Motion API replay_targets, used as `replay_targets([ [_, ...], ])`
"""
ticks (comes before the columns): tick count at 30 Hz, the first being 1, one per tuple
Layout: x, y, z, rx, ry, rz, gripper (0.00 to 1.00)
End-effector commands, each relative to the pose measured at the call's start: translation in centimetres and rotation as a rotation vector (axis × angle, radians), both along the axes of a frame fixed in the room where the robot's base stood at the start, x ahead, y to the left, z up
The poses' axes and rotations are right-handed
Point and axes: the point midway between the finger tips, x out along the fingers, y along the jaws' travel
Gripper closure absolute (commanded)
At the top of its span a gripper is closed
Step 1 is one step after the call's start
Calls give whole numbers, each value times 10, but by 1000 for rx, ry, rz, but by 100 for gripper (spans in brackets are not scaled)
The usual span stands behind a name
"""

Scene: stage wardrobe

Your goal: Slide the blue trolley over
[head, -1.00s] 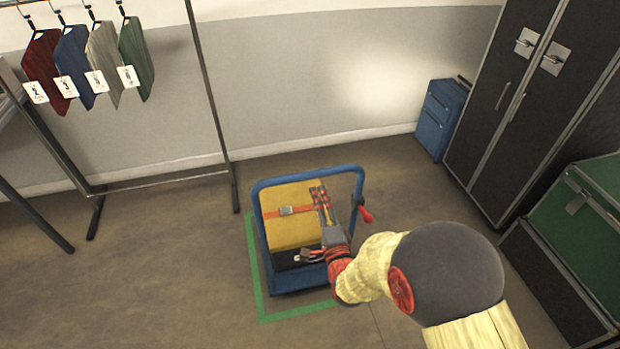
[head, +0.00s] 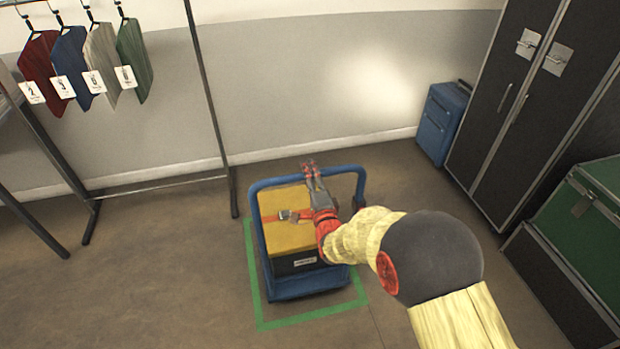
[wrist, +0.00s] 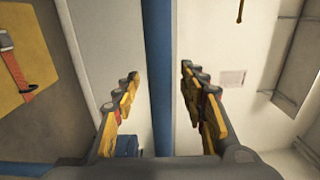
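The blue trolley (head: 290,288) stands on the floor inside a green taped outline (head: 258,310). It carries a yellow-topped dark box (head: 285,240) with an orange strap and buckle. Its blue push handle arches over the far side. My gripper (head: 309,168) is at the top rail of this handle. In the wrist view my gripper (wrist: 160,80) is open, with its two fingers apart. The blue rail (wrist: 160,60) runs between them, and I see a gap on both sides of it. My arm hides part of the trolley's right side.
A garment rack (head: 207,90) with several coloured garments stands at the left. A blue suitcase (head: 440,122), a dark wardrobe case (head: 510,100) and a green case (head: 585,235) line the right. Floor is free to the left of the trolley and between it and the wall.

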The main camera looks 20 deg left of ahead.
Motion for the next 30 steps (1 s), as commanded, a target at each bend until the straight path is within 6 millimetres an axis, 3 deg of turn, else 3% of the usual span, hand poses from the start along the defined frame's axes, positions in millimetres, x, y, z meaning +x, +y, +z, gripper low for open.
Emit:
replay_targets([
  [21, 0, 0, 0, 0, 0, 0, 100],
  [30, 0, 0, 0, 0, 0, 0, 100],
])
